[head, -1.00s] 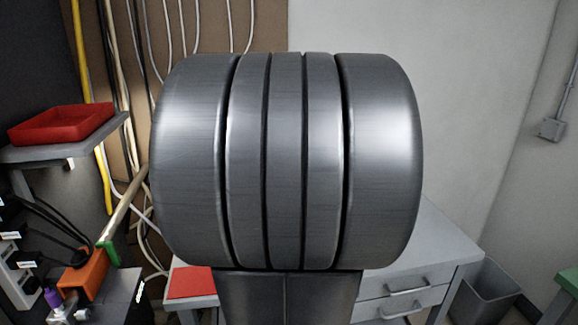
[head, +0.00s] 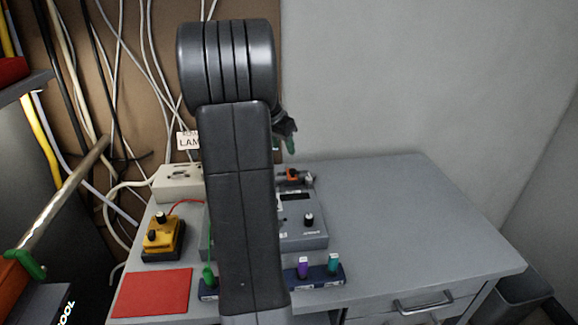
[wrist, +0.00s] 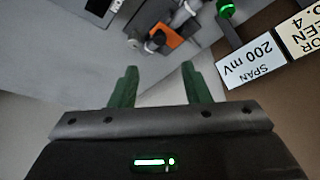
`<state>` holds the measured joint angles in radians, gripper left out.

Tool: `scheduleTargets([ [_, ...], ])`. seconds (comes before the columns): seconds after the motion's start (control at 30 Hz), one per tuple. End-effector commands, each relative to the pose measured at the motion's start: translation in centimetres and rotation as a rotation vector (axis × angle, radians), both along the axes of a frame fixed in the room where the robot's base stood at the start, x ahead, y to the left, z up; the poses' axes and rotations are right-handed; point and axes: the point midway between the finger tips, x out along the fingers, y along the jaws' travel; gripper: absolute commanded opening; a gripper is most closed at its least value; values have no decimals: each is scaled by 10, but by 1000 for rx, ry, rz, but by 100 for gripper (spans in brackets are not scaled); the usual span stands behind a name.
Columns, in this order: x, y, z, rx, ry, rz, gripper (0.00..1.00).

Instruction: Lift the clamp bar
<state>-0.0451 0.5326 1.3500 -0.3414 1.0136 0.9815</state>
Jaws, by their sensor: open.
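I cannot tell for certain which part is the clamp bar. A small orange block (head: 294,175) with dark and metal parts sits at the back of the grey desk. It also shows in the wrist view (wrist: 172,37), ahead of the fingers, with a dark round knob beside it. My gripper (wrist: 157,78) is open and empty, its two green fingers apart and pointing towards the orange block without visible contact. In the head view my gripper (head: 289,143) is mostly hidden behind my arm, above the back of the desk.
A yellow box (head: 162,240) and red mat (head: 152,293) lie left. Labels, including "SPAN 200 mV" (wrist: 251,64), hang close by. A bar with green collar (head: 70,195) slants at far left. The desk's right is clear.

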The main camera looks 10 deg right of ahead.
Motion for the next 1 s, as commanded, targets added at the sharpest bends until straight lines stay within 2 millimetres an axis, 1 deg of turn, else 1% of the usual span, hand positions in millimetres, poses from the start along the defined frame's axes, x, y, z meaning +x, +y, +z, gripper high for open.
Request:
scheduleTargets([
  [0.03,3,-4,-12,0,5,-2,43],
  [0.1,7,-8,-27,0,6,-1,43],
  [0.3,18,-19,-66,0,7,0,43],
  [0.4,22,-24,-82,1,5,0,43],
  [0.5,26,-28,-92,1,4,0,43],
  [0.7,29,-30,-103,0,1,1,43],
  [0.97,29,-30,-103,0,1,1,43],
  [1.0,29,-30,-103,0,1,1,35],
])
